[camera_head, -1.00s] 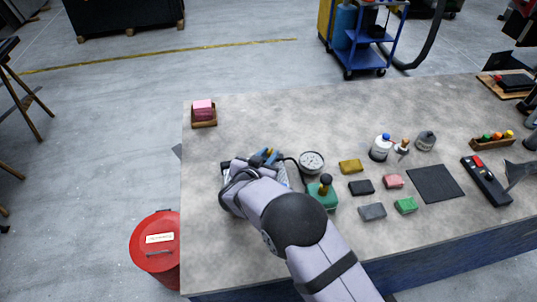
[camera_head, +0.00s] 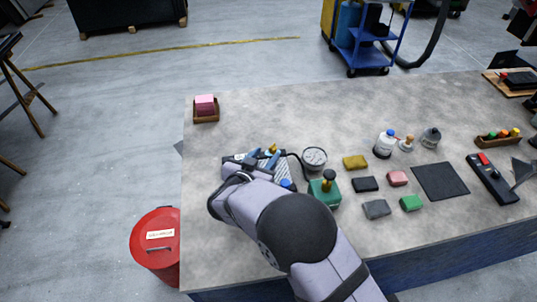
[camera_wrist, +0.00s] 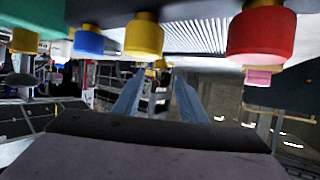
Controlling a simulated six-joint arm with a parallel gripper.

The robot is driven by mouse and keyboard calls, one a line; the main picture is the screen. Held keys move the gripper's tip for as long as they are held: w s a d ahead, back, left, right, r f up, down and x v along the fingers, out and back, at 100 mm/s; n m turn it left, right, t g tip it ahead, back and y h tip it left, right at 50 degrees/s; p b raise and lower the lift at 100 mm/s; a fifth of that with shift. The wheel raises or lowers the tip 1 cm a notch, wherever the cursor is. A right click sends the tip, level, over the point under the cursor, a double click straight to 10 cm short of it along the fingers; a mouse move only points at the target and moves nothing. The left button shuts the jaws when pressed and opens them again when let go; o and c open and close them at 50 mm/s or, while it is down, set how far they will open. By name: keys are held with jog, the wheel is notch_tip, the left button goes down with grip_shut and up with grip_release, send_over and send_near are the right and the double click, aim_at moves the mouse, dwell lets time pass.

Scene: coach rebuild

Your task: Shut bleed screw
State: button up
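A finned, light-coloured unit (camera_head: 285,170) lies on the bench, partly hidden under my wrist. It has a brass-yellow fitting (camera_head: 272,148) at its far side and a blue cap (camera_head: 287,184) at its near side. I cannot tell for certain which fitting is the bleed screw. My gripper (camera_head: 261,158) is at the unit, its fingers close to the brass-yellow fitting. In the wrist view the two fingers (camera_wrist: 158,98) are apart with a clear gap. Yellow (camera_wrist: 144,36), blue (camera_wrist: 88,40) and red (camera_wrist: 260,34) caps line the top there, outside the fingers. Contact is not visible.
A round gauge (camera_head: 315,158) with a dark hose and a green bottle (camera_head: 324,190) stand close right of my wrist. Several small coloured blocks and a dark mat (camera_head: 440,181) lie farther right. A pink block in a tray (camera_head: 206,116) sits far left. The bench's back middle is clear.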

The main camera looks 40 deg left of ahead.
jog(key=shift+v, duration=1)
